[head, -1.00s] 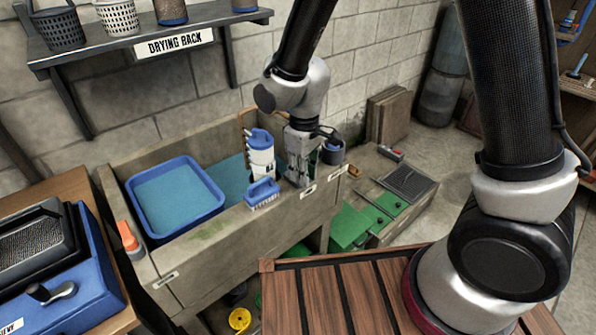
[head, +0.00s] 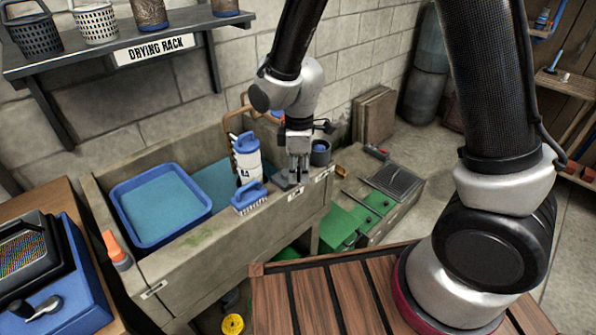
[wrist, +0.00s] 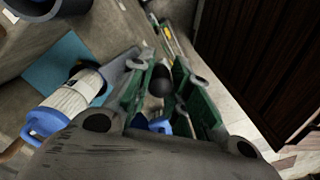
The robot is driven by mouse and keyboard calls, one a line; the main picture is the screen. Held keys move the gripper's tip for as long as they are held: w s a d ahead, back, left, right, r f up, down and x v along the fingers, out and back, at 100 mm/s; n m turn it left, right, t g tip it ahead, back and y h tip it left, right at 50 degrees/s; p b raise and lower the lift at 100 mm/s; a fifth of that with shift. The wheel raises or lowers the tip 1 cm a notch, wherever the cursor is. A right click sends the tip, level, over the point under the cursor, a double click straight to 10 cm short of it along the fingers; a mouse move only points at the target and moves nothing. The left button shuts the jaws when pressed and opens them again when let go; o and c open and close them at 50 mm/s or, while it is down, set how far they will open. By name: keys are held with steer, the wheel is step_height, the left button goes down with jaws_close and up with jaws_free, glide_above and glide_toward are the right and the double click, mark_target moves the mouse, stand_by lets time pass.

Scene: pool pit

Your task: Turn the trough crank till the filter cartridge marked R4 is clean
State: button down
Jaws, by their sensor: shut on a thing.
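The filter cartridge (head: 247,165), white with a blue cap and a marking that reads like R4, stands upright in the right part of the stone trough (head: 165,270). It also shows in the wrist view (wrist: 72,100), at the left. My gripper (head: 297,178) points down at the trough's right end, just right of the cartridge. In the wrist view its fingers (wrist: 161,85) are closed around a dark round knob (wrist: 160,82), which looks like the crank's handle. The rest of the crank is mostly hidden by my gripper. I cannot tell how dirty the cartridge's far side is.
A blue brush (head: 249,198) lies on the trough's front rim, close to the cartridge. A blue basin (head: 160,205) fills the trough's left part. An orange-topped item (head: 115,248) sits at the left rim. A wooden slatted table (head: 320,300) stands in front.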

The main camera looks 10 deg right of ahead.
stand_by(0.3)
steer(key=c, duration=1.3)
jaws_free()
step_height(320, 180, up, 12)
